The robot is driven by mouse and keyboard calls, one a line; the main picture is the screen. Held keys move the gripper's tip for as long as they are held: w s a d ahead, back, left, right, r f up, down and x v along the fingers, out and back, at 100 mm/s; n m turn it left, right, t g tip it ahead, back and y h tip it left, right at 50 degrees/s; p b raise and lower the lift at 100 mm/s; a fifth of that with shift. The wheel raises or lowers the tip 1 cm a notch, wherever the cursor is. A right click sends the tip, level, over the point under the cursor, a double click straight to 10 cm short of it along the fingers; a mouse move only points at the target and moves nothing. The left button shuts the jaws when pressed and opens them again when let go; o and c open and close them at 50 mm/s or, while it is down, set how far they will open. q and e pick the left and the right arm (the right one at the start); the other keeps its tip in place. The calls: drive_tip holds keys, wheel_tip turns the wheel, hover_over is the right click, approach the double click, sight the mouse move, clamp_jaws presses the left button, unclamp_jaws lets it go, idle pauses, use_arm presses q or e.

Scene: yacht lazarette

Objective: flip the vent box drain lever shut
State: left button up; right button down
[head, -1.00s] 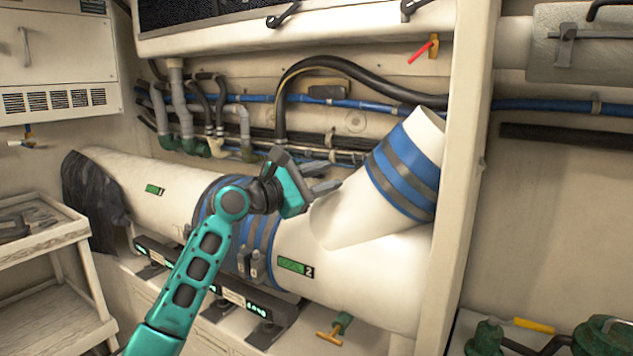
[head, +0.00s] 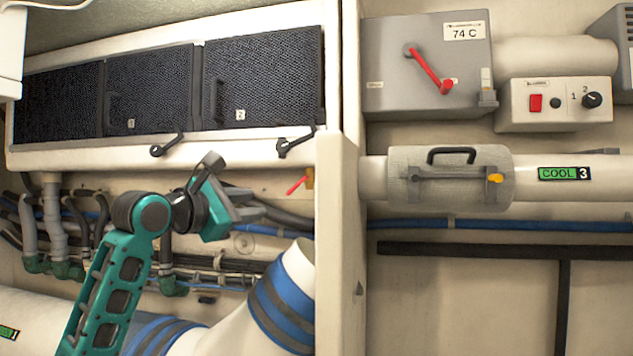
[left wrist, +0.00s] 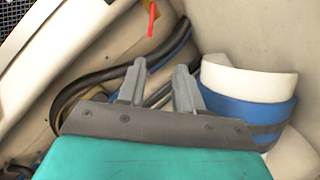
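The vent box (head: 60,150) is a long pale housing with dark mesh panels at the upper left of the head view. Below its right end, a small red lever (head: 297,186) on a brass-yellow valve (head: 310,178) sticks out to the lower left, close to the upright post. The red lever also shows at the top of the left wrist view (left wrist: 152,18), beyond the fingertips. My left gripper (head: 248,213) is left of the lever and a little lower, apart from it. In the left wrist view its two grey fingers (left wrist: 159,72) are parted and empty. My right gripper is out of view.
A pale post (head: 338,220) stands right of the lever. Black latches (head: 295,142) hang under the box. Hoses (head: 270,215) and a blue-banded white duct (head: 285,300) lie below. A grey box with a larger red lever (head: 428,70) is at the upper right.

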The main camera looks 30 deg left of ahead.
sight(291, 191)
use_arm(q)
drive_tip(key=shift+y, duration=0.4)
drive_tip(key=w+p, duration=0.1)
drive_tip(key=w, duration=0.3)
drive_tip(key=w+r+p, duration=0.1)
drive_tip(key=w, duration=0.3)
drive_tip(key=w+r+p, duration=0.1)
drive_tip(key=w, duration=0.3)
drive_tip(key=shift+w+d+r, duration=0.15)
drive_tip(key=shift+w+d, duration=0.2)
drive_tip(key=shift+d, duration=0.05)
drive_tip(key=shift+c, duration=0.4)
clamp_jaws()
